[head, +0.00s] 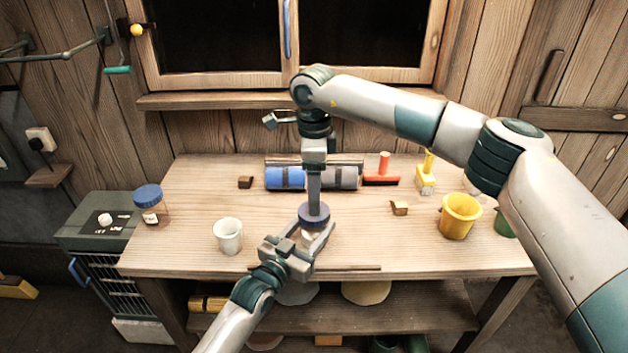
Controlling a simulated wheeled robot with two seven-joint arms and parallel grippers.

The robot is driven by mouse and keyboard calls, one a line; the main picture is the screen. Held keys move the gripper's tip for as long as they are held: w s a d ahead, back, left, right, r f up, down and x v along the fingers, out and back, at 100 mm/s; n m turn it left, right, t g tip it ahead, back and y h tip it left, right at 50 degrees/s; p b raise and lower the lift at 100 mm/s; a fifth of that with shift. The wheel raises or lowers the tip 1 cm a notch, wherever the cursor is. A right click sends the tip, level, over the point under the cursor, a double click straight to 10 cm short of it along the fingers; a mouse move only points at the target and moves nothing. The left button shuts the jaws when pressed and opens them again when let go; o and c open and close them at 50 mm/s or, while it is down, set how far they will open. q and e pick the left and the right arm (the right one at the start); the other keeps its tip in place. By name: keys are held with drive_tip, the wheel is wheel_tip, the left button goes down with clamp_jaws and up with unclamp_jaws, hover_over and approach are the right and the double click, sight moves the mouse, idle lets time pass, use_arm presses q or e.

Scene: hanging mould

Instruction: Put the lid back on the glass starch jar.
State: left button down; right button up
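The dark blue lid (314,217) is at the middle of the table, below my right gripper (314,203), which points straight down and appears shut on it. The glass starch jar (313,238) shows only as a pale strip under the lid. My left gripper (313,242) reaches in from the front with one finger on each side of the jar and appears shut on it. The lid is over the jar's mouth; I cannot tell whether it is seated or slightly above.
A blue-capped amber jar (150,205) and a white cup (228,236) stand left. Blue and grey rolls (286,178), a red-handled tool (383,172) and a small wooden block (399,208) lie behind or right. A yellow bucket (460,216) stands right. The front right tabletop is clear.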

drive_tip(key=shift+f, duration=2.85)
drive_tip(key=c, duration=1.1)
drive_tip(key=o, duration=1.3)
drive_tip(key=shift+r, duration=0.1)
wheel_tip(320, 180, up, 12)
drive_tip(key=shift+f, duration=0.1)
